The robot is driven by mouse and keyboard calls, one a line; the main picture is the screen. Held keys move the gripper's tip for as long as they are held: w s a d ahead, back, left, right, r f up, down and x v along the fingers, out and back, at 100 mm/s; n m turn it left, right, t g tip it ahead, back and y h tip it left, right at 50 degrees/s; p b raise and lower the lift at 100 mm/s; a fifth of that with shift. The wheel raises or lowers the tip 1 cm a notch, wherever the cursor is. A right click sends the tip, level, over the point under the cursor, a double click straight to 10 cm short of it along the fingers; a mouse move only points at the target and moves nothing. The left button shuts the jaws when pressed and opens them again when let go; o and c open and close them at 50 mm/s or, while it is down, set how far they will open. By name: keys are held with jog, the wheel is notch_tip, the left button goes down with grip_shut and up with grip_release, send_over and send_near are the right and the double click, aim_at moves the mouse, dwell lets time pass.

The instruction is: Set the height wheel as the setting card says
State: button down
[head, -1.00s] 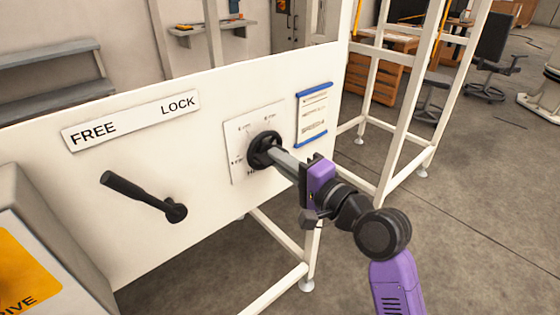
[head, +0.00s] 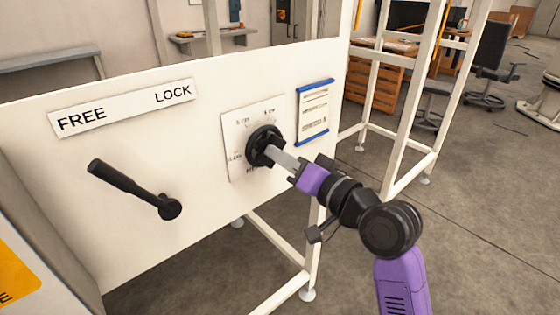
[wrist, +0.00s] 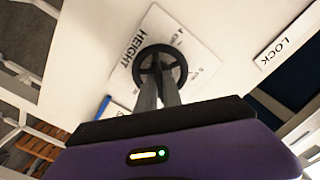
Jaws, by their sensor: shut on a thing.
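The black height wheel (head: 264,146) is mounted on a white dial plate (head: 236,166) on the panel. The plate has small markings around the wheel, too small to read surely. In the wrist view the wheel (wrist: 161,62) shows its rim and spokes, with the word HEIGHT beside it. My gripper (head: 278,155) is shut on the wheel, its fingers reaching to the wheel's middle. It also shows in the wrist view (wrist: 158,84). The setting card (head: 314,112), white with blue edges, is on the panel right of the dial. Its print is not legible.
A black lever (head: 135,189) on the panel points up and left, towards FREE on the FREE/LOCK label (head: 124,108). A white frame (head: 405,110) stands to the right. The floor at the right front is clear.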

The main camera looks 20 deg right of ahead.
jog(key=shift+f+n, duration=0.1)
jog(key=shift+n, duration=0.5)
jog(key=c, duration=1.5)
grip_release()
jog(key=shift+s, duration=0.1)
jog(key=v, duration=0.7)
jog(key=shift+s+d+b, duration=0.15)
jog(key=shift+s+b, duration=0.15)
jog(key=shift+b, duration=0.15)
